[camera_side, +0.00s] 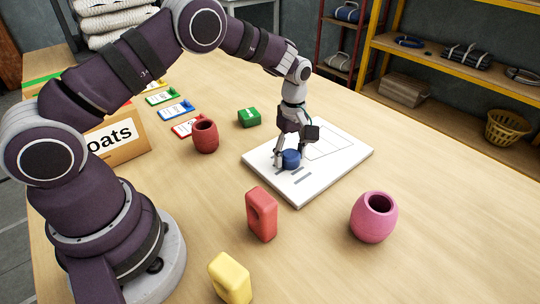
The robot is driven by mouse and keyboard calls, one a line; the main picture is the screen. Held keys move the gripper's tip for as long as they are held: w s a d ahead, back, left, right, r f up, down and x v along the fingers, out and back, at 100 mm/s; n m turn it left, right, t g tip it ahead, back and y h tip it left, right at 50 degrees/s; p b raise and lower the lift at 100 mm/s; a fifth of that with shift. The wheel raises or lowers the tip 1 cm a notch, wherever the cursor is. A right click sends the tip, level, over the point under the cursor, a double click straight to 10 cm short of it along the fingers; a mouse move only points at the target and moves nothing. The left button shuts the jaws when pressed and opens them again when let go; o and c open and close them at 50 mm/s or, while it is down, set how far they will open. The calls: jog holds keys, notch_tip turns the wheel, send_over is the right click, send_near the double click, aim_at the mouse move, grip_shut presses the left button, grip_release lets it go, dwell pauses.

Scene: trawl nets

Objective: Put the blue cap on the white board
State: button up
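The white board (308,187) lies flat on the wooden table, with dark printed lines and an outlined rectangle on it. The blue cap (291,159) is at the board's left-middle part, low against its surface; I cannot tell whether it touches. My gripper (285,162) points down over the board, with its fingers around the blue cap. One finger shows at the cap's left side; the far finger is partly hidden. I cannot tell whether the fingers press on the cap.
A red block (262,214), a yellow block (230,278) and a pink pot (373,217) stand in front. A cardboard box (120,135) is farther left. The table's right side is clear.

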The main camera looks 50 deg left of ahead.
aim_at(290, 152)
jog(key=shift+o, duration=1.4)
notch_tip(290, 152, up, 12)
jog(key=r, duration=0.1)
jog(key=s+r+m+t, duration=0.3)
jog(key=s+r+m, duration=0.4)
jog(key=r, duration=0.1)
jog(key=s+f+m+t, duration=0.1)
jog(key=s+m+t, duration=0.1)
jog(key=s+m, duration=0.7)
jog(key=shift+s+f+t, duration=0.3)
jog(key=shift+s+f, duration=0.1)
jog(key=shift+s, duration=0.35)
jog(key=shift+d, duration=0.1)
